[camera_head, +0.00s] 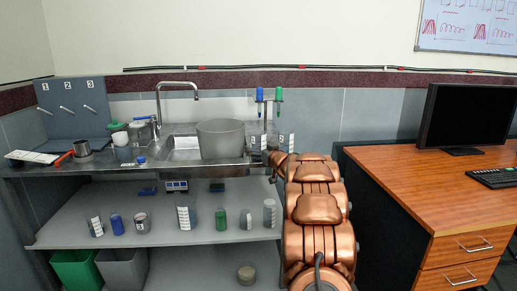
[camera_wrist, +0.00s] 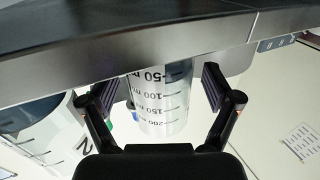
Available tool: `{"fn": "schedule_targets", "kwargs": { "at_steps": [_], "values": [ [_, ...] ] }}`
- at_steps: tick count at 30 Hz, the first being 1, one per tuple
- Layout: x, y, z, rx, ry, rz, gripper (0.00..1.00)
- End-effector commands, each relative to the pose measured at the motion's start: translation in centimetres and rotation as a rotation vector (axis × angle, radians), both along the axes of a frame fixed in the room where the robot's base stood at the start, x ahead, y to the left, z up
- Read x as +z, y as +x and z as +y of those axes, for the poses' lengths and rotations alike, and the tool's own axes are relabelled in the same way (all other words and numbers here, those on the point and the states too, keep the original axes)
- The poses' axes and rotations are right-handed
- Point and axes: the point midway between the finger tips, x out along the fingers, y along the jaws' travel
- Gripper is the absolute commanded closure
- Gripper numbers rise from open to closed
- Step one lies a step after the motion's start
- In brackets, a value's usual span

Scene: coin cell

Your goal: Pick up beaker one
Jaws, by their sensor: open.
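A clear beaker (camera_wrist: 158,105) with black graduation marks stands between the two fingers of my gripper (camera_wrist: 160,88) in the wrist view. That view looks upside down. My gripper is open, with a finger on each side of the beaker and visible gaps at both sides. In the head view my gripper (camera_head: 268,158) is at the right end of the steel counter, partly hidden by my arm. I cannot read a number on the beaker between the fingers.
Another clear vessel marked 2 (camera_wrist: 45,130) is close to the left finger in the wrist view. The counter edge (camera_wrist: 110,48) crosses close above the fingers there. In the head view a grey pot (camera_head: 220,139) stands left of my gripper, and a wooden desk (camera_head: 420,180) is at right.

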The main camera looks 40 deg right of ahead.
Motion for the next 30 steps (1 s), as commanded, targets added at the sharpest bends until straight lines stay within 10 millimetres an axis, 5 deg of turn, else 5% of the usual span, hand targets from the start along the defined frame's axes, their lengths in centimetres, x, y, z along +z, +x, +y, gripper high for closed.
{"fn": "schedule_targets", "kwargs": {
  "at_steps": [12,30],
  "values": [
    [0.0,0.8,-0.2,-0.001,0.001,0.001,0.11],
    [0.0,0.78,-0.21,-0.001,0.001,0.0,0.73]
  ]
}}
